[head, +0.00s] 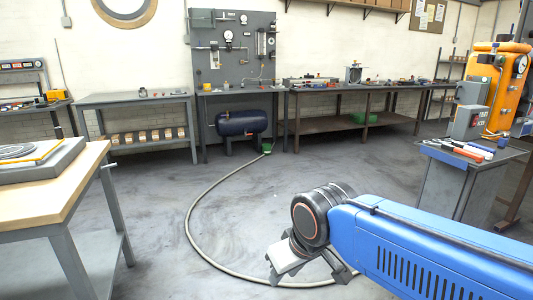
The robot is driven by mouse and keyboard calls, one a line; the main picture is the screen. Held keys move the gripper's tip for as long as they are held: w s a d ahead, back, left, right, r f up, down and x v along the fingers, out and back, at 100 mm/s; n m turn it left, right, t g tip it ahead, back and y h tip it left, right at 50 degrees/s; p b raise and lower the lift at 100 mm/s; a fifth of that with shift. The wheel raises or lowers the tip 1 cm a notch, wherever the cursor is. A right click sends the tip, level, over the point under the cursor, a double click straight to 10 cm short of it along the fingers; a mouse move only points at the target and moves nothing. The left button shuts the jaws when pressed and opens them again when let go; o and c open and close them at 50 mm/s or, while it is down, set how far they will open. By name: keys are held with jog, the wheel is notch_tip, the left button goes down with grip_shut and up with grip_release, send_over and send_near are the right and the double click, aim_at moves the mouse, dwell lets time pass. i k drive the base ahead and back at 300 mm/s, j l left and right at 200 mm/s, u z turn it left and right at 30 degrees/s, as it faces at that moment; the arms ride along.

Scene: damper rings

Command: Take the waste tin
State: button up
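I cannot make out a waste tin for sure in the head view; the small items on the far benches are too small to tell apart. My gripper (308,274) hangs at the end of my blue arm in the lower middle, over the floor. Its two dark fingers stand apart with nothing visible between them. It is well away from all the benches.
A wooden-topped bench (72,181) stands at left, a grey cabinet (441,193) with tools at right. A grey bench (130,98) and a long bench (345,88) line the back wall. A hose (191,207) curves across the otherwise clear floor.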

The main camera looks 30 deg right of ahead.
aim_at(265, 148)
jog(key=i+l+z, duration=0.45)
jog(key=i+z, duration=0.45)
jog(key=i, duration=0.2)
jog(key=i+l+z, duration=0.2)
jog(key=i, duration=1.55)
jog(key=i+j, duration=0.1)
jog(key=i, duration=1.7)
jog(key=i+l+u, duration=0.1)
jog(key=i+u, duration=0.35)
jog(key=i+l+u, duration=0.3)
jog(key=i+u, duration=0.15)
jog(key=i, duration=0.15)
jog(key=i+l+u, duration=0.9)
jog(key=l, duration=0.15)
jog(key=k, duration=0.1)
